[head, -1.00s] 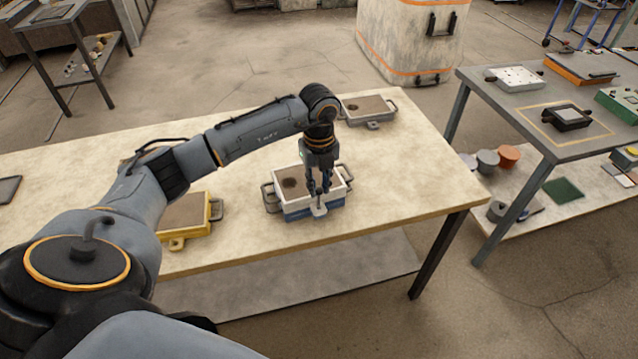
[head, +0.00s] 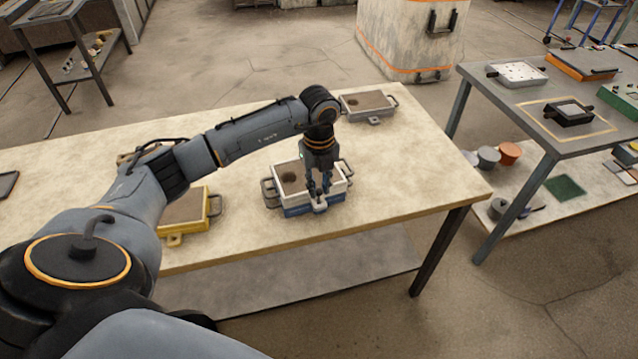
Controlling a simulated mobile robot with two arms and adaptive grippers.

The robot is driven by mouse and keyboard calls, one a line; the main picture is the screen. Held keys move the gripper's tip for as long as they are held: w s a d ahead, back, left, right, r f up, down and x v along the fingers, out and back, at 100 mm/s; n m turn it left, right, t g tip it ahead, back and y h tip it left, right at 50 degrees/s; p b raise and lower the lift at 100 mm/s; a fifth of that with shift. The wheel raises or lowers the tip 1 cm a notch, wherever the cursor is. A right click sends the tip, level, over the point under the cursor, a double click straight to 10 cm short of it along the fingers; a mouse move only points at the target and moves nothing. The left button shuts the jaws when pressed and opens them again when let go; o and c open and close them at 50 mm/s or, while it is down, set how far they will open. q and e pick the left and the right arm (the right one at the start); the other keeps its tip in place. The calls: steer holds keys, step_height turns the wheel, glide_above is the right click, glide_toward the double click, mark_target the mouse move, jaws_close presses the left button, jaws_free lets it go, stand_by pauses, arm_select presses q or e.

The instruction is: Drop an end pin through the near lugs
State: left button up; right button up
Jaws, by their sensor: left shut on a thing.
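A white flask (head: 295,202) sits on a blue flask (head: 299,212) on the bench, with dark fill and a dark round hollow in its top. Its near lugs (head: 320,207) stick out at the front edge. My left gripper (head: 320,193) points straight down just above these lugs, its fingers shut on a small end pin. The fingers hide most of the pin, and I cannot tell how deep it sits in the lugs. My right gripper is out of view.
A yellow flask (head: 187,217) stands to the left on the bench (head: 400,195), and a grey flask (head: 369,105) at the back right. The bench is clear right of the flask stack. A grey table (head: 590,146) with other parts stands further right.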

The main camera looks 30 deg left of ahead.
arm_select(q)
steer(key=shift+f+b, duration=0.5)
steer(key=shift+f, duration=0.3)
steer(key=o, duration=0.9)
steer(key=o, duration=0.5)
steer(key=shift+o, duration=0.2)
steer(key=shift+r, duration=0.1)
steer(key=shift+r+p, duration=2.25)
steer(key=shift+r, duration=0.7)
